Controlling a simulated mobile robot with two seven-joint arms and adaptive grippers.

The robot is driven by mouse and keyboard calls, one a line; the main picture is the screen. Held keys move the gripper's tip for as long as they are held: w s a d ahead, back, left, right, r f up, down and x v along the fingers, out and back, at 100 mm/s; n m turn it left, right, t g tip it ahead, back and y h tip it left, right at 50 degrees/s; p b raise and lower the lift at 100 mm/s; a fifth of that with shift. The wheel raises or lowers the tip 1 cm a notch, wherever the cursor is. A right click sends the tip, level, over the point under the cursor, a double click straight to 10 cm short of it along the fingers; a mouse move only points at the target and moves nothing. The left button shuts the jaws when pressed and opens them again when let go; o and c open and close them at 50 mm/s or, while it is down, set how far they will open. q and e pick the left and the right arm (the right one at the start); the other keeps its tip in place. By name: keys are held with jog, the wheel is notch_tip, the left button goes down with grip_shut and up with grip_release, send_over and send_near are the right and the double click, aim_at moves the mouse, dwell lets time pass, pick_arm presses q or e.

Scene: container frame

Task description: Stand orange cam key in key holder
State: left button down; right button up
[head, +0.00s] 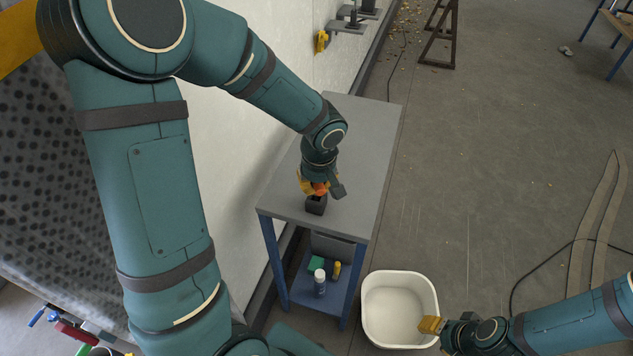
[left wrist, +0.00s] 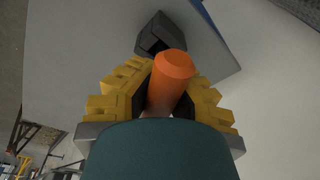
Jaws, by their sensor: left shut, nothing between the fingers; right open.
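The orange cam key (head: 319,188) is at my left gripper (head: 313,187), above the near end of the grey table. In the left wrist view the key (left wrist: 170,78) shows as a thick faceted orange bar, overlapping the space between the yellow fingers of my left gripper (left wrist: 163,92). The gripper is shut; no grip on the key can be made out. The dark key holder (head: 316,206) stands on the table just below the gripper. It also shows in the left wrist view (left wrist: 160,32), just beyond the key's end. My right gripper (head: 432,325) is open and empty.
The grey table (head: 360,135) is clear behind the holder. Its lower shelf (head: 334,296) carries a white bottle (head: 319,281), a yellow item (head: 337,269) and a green item (head: 316,263). A white bin (head: 398,275) stands on the floor beside my right gripper. A wall runs along the table's left.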

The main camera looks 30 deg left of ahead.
pick_arm(q)
jog(key=shift+f, duration=0.8)
jog(key=c, duration=1.1)
grip_release()
jog(key=shift+o, duration=0.2)
jog(key=r, duration=0.4)
jog(key=d+r, duration=0.1)
jog(key=r, duration=0.3)
jog(key=s+r, duration=0.1)
jog(key=r, duration=0.3)
jog(key=shift+d, duration=0.25)
notch_tip(320, 180, up, 6)
jog(key=p, duration=0.4)
jog(key=shift+f, duration=0.1)
